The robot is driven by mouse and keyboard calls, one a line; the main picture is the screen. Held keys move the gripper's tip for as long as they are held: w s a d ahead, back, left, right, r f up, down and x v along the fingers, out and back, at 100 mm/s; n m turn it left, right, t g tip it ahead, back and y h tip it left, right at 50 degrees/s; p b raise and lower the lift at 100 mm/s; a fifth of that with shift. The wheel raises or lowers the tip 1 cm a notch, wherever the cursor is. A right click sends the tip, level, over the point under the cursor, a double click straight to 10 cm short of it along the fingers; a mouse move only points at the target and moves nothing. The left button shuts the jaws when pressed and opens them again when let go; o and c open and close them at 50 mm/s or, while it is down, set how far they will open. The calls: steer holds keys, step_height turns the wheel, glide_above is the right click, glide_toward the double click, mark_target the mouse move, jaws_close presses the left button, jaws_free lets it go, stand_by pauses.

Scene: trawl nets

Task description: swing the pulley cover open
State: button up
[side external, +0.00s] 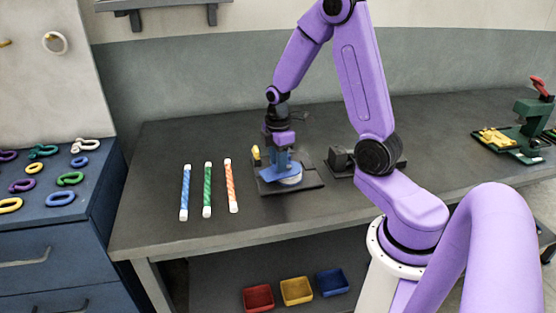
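My gripper (280,150) points straight down over a small fixture on a dark square baseplate (310,186) on the bench. Directly under it is a blue part (276,173), which looks like the pulley cover. A pale grey round piece (291,180) shows low beside the blue part. My gripper overlaps the top of the blue part in this view, and I cannot tell whether they touch. The fingertips are too small and hidden to show whether they are open or shut. A yellow upright piece (256,153) stands at the back left of the baseplate.
Blue (185,192), green (207,190) and orange (231,186) rope sticks lie left of the fixture. A dark block (341,158) stands right of it, near my arm. A green device (525,125) sits far right. The bench front is clear.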

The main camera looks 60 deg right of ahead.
steer(key=shift+o, duration=0.9)
step_height(320, 180, up, 17)
steer(key=shift+r, duration=0.2)
steer(key=s+a+f, duration=0.2)
steer(key=s+a, duration=0.2)
steer(key=a, duration=0.3)
steer(key=s+a+f, duration=0.2)
steer(key=s+a, duration=0.2)
steer(key=a, duration=0.3)
steer(key=s+a+f, duration=0.1)
steer(key=s+a, duration=0.1)
steer(key=s, duration=0.5)
steer(key=s+a+f, duration=0.1)
steer(key=s+f, duration=0.1)
steer(key=s, duration=0.5)
steer(key=shift+a+f, duration=0.15)
steer(key=shift+a, duration=0.2)
